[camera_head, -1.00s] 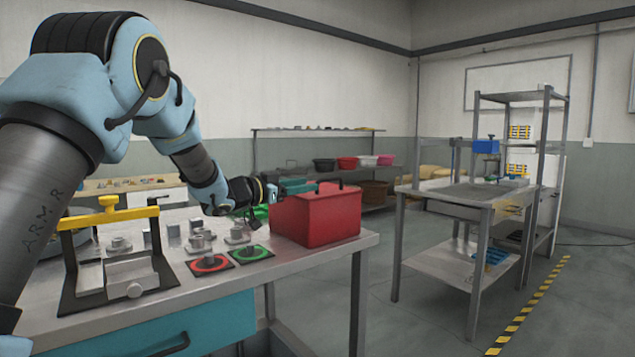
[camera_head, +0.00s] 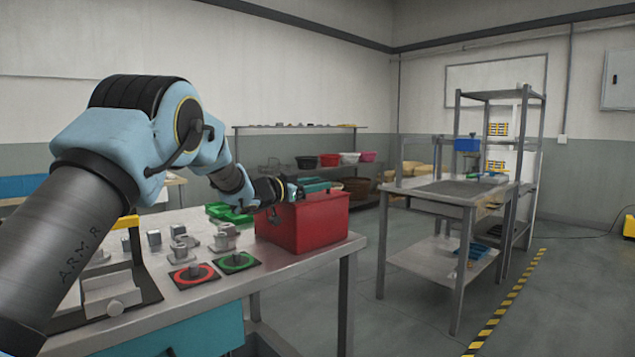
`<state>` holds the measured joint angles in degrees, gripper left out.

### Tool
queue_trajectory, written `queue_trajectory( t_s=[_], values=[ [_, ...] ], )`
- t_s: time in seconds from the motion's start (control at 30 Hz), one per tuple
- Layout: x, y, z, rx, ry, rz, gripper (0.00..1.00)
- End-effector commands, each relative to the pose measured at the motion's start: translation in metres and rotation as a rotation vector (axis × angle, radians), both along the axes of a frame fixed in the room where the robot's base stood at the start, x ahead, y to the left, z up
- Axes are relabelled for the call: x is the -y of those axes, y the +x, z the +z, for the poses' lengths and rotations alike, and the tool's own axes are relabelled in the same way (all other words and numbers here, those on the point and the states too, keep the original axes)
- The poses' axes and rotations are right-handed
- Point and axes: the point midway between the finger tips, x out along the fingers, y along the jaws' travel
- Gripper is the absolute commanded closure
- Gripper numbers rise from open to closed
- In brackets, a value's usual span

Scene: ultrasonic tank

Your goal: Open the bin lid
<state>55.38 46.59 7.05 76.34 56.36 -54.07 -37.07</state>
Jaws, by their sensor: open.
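A red bin (camera_head: 302,230) stands at the right end of the metal workbench (camera_head: 335,250). Its sloped red lid (camera_head: 318,204) looks shut. My gripper (camera_head: 297,191) is at the upper left of the bin, by the lid's top edge. It is open, and nothing shows between its fingers. The fingers are small in the picture, and I cannot tell whether they touch the lid. My forearm comes in from the left above the bench.
On the bench, a red-ringed pad (camera_head: 194,275) and a green-ringed pad (camera_head: 237,261) lie left of the bin, near several metal parts. A yellow-handled fixture (camera_head: 118,290) stands farther left. Green trays (camera_head: 228,212) lie behind. A metal table (camera_head: 450,190) stands right, across open floor.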

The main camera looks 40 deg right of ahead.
Motion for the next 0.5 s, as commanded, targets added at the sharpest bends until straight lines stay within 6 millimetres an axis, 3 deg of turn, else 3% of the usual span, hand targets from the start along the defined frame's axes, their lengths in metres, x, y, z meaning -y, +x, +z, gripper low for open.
queue_trajectory(
  t_s=[0.33,0.5],
  values=[
    [0.0043,-0.0005,-0.0003,0.000,0.000,0.000,0.55],
    [0.0041,-0.0004,-0.0001,0.000,0.000,0.000,0.74]
  ],
)
